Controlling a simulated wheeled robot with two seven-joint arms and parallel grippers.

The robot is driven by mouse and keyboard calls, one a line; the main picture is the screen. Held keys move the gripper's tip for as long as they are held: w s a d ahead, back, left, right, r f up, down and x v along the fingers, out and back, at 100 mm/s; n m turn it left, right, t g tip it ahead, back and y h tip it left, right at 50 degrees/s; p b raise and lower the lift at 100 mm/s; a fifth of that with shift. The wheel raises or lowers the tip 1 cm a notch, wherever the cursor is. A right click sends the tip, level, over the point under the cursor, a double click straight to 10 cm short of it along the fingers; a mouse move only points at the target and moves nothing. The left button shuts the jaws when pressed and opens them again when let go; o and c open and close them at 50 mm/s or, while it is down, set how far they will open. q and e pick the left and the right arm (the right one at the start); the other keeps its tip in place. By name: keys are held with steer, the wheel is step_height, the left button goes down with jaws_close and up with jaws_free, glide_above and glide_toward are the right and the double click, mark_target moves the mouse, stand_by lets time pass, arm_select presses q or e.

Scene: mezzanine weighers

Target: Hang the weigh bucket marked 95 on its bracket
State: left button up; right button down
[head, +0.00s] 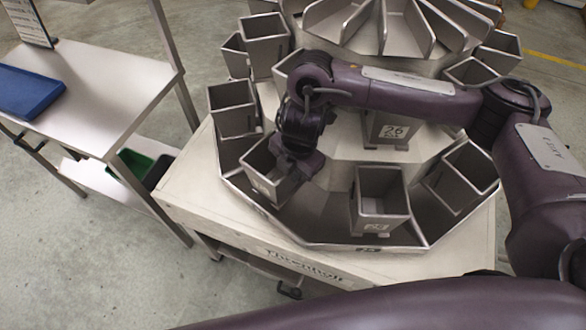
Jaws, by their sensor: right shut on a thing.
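My right gripper (291,172) reaches in from the right over the weigher and is shut on a steel weigh bucket (262,186) at the left front of the ring. The gripper covers part of this bucket. A mark shows on its front face but is too small to read, so I cannot tell whether it is 95. The bucket sits close to the weigher's body and front lip; whether it hangs on a bracket is hidden. My left gripper is not in view.
The multi-sided weigher (338,205) carries several other steel buckets, including one at the front (377,207) and one marked 26 (390,128). A steel table (90,85) with a blue tray (28,92) stands at the left.

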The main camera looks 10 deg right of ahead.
steer(key=shift+f, duration=0.35)
steer(key=c, duration=1.5)
jaws_free()
steer(key=r, duration=0.7)
steer(key=shift+s+d+r+p, duration=0.3)
steer(key=shift+s+r+p, duration=0.1)
